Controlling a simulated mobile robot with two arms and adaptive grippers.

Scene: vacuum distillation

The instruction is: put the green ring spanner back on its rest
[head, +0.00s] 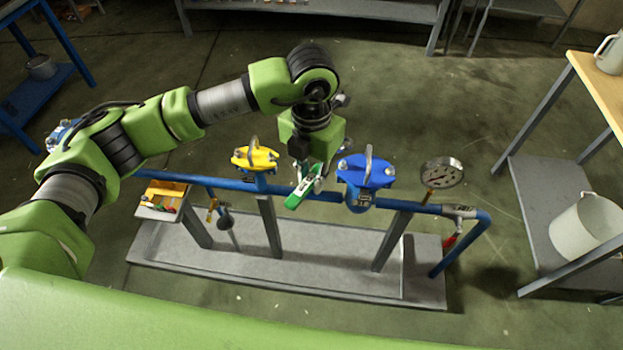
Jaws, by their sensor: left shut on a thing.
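My left arm reaches in from the left, and my left gripper (307,183) points down over the blue pipe between the yellow-topped and blue-topped fittings. It is shut on a green and whitish piece, seemingly the green ring spanner (296,199), held tilted in front of the pipe. The fingers partly hide it, so its ring ends are not clear. A small grey shelf (150,213) at the pipe's left end carries a yellow holder (166,188) and small coloured items. I cannot tell if this is the spanner's rest. My right gripper is not in view.
The yellow-topped fitting (255,158) and blue-topped fitting (365,172) stand close on either side of the gripper. A pressure gauge (442,173) rises further right. The pipe stands over a grey base plate (300,272). A shelf with a white bucket (588,226) is at right.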

